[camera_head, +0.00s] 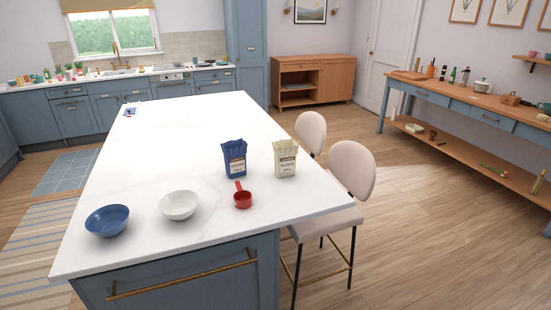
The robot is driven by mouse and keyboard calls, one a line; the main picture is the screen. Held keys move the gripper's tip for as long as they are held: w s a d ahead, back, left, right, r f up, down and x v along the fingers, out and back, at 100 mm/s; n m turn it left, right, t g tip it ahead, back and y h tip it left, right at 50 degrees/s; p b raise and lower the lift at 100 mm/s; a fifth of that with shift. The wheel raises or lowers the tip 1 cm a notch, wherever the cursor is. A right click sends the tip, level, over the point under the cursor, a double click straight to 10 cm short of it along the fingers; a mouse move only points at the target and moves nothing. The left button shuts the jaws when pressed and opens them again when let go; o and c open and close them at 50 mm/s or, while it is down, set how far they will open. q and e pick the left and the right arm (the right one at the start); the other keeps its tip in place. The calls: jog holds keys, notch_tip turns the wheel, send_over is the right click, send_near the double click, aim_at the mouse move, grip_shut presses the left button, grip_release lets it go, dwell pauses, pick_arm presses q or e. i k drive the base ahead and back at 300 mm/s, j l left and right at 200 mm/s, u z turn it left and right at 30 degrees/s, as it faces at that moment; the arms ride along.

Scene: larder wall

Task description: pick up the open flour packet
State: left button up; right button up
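A cream packet (285,158) stands upright on the white island top, near its right edge. Its dark label seems to read flour, but the print is small. A blue packet (234,157) with a pale label stands just left of it, with a small gap between them. Both tops look uneven; I cannot tell for sure which is open. A red measuring cup (243,199) sits in front of the blue packet, its handle pointing away from me. Neither of my grippers shows in the head view.
A white bowl (178,205) and a blue bowl (107,220) stand at the island's near left. Two pale chairs (351,168) stand close against the island's right side. The middle of the island top (175,145) is clear. A side table (455,93) holds several items.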

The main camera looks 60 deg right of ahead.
aim_at(286, 150)
jog(key=k+l+u, duration=0.1)
jog(key=l, duration=0.35)
jog(key=k+l+u, duration=0.1)
jog(key=l, duration=0.3)
jog(key=k+l+u, duration=0.1)
jog(key=l, duration=0.35)
jog(key=k+l, duration=0.15)
jog(key=l, duration=0.25)
jog(key=k+l+u, duration=0.15)
jog(key=l, duration=0.25)
jog(key=k+l, duration=0.15)
jog(key=l, duration=0.25)
jog(key=k+l, duration=0.1)
jog(key=l, duration=0.3)
jog(key=k+l, duration=0.15)
jog(key=l, duration=0.2)
jog(key=k+l, duration=0.15)
jog(key=l, duration=0.25)
jog(key=k+l, duration=0.1)
jog(key=l, duration=0.3)
jog(key=i, duration=0.9)
